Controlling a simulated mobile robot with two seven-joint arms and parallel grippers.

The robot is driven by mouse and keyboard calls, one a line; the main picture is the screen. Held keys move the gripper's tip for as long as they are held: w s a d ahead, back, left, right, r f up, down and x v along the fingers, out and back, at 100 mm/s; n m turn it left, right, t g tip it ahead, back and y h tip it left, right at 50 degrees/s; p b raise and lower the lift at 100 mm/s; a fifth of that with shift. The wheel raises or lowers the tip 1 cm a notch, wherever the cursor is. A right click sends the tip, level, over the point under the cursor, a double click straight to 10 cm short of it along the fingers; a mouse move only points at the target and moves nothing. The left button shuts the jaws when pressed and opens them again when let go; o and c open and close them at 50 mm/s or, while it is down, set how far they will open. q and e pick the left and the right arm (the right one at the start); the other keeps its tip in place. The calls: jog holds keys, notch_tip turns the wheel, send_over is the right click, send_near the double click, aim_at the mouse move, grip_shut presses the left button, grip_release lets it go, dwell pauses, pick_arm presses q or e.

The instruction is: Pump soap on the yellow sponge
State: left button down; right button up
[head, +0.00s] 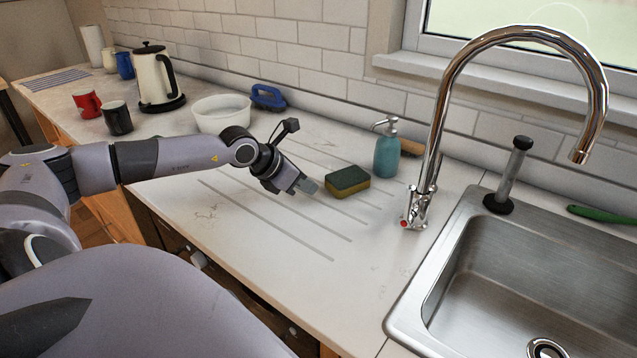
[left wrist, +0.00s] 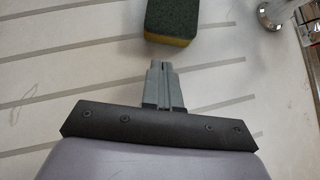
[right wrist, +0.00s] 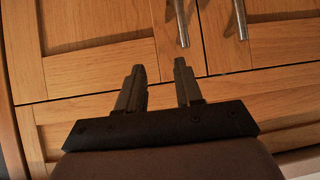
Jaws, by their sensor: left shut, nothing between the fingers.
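The yellow sponge (head: 347,183) lies on the counter with its dark green side up; it also shows at the top of the left wrist view (left wrist: 172,20). A teal soap bottle (head: 387,152) with a metal pump head stands upright behind it to the right. My left gripper (head: 308,187) is shut and empty, just left of the sponge and apart from it; its closed fingers show in the left wrist view (left wrist: 162,68). My right gripper (right wrist: 160,72) is open and empty, in front of wooden cabinet fronts.
A chrome faucet (head: 418,200) and a steel sink (head: 450,230) are at the right. A white bowl (head: 221,113), a blue object (head: 268,97), a kettle (head: 153,80) and mugs stand toward the back left. A brush (head: 411,146) lies behind the bottle. The grooved counter in front is clear.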

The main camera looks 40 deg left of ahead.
aim_at(329, 186)
pick_arm(q)
jog(key=shift+w+d+r, duration=0.1)
jog(key=shift+w+d, duration=0.1)
jog(key=shift+w, duration=0.6)
jog(key=shift+w+d, duration=0.2)
jog(key=shift+w, duration=0.55)
pick_arm(e)
jog(key=shift+w+r, duration=0.1)
jog(key=shift+r, duration=0.4)
